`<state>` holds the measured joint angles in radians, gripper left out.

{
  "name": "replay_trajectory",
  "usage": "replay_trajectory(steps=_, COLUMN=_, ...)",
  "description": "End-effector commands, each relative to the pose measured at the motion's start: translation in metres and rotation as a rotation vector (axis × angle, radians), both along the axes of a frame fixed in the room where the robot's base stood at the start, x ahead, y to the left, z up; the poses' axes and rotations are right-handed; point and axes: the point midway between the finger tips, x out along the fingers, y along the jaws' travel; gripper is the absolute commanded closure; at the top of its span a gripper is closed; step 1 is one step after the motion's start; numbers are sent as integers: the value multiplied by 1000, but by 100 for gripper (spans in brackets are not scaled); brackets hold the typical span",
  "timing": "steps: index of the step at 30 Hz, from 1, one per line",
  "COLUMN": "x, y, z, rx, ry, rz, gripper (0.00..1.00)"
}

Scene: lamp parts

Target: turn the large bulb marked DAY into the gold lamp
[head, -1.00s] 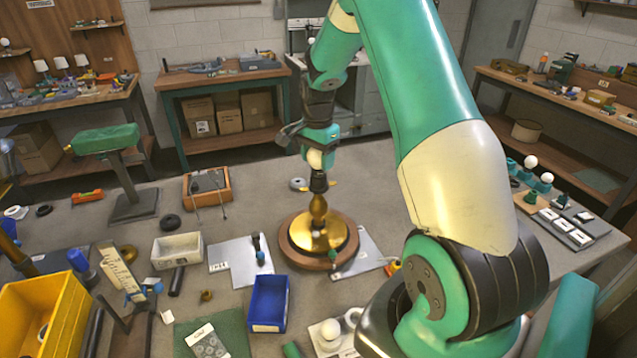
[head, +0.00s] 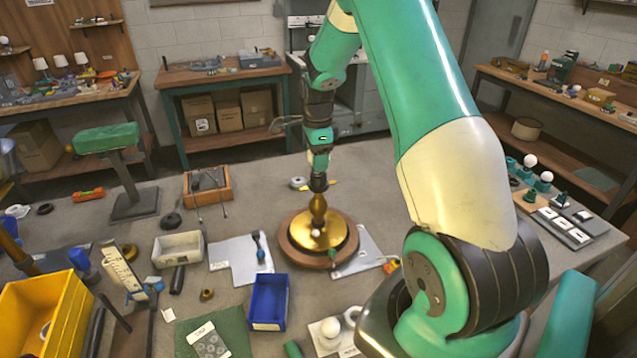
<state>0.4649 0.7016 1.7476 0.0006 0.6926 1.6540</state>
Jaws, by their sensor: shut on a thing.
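The gold lamp (head: 318,212) stands upright on a round wooden base (head: 300,257), with its dark socket (head: 318,184) on top. My gripper (head: 319,166) points straight down right above the socket, shut on the large bulb. The jaws now hide the bulb, and no DAY mark can be read. I cannot tell how deep the bulb sits in the socket. A small pale spot shows on the gold foot; I cannot tell whether it is a reflection.
A blue bin (head: 269,302) stands in front of the lamp, and a white box (head: 179,251) to its left. A yellow bin (head: 45,312) is at the left front. Round bulbs (head: 530,161) stand on holders at the right.

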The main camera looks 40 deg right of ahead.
Motion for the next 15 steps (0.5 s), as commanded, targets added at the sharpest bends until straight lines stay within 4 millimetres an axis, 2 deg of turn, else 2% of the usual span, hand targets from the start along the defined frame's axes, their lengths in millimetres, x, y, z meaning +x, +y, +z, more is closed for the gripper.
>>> replay_trajectory(steps=5, x=-1, y=1, z=-2, rx=3, ry=6, rz=-65, gripper=59)
replay_trajectory(steps=12, x=-1, y=0, z=-3, rx=2, ry=7, rz=-444, gripper=59)
replay_trajectory(steps=15, x=-1, y=0, z=-3, rx=2, ry=7, rz=-552, gripper=59)
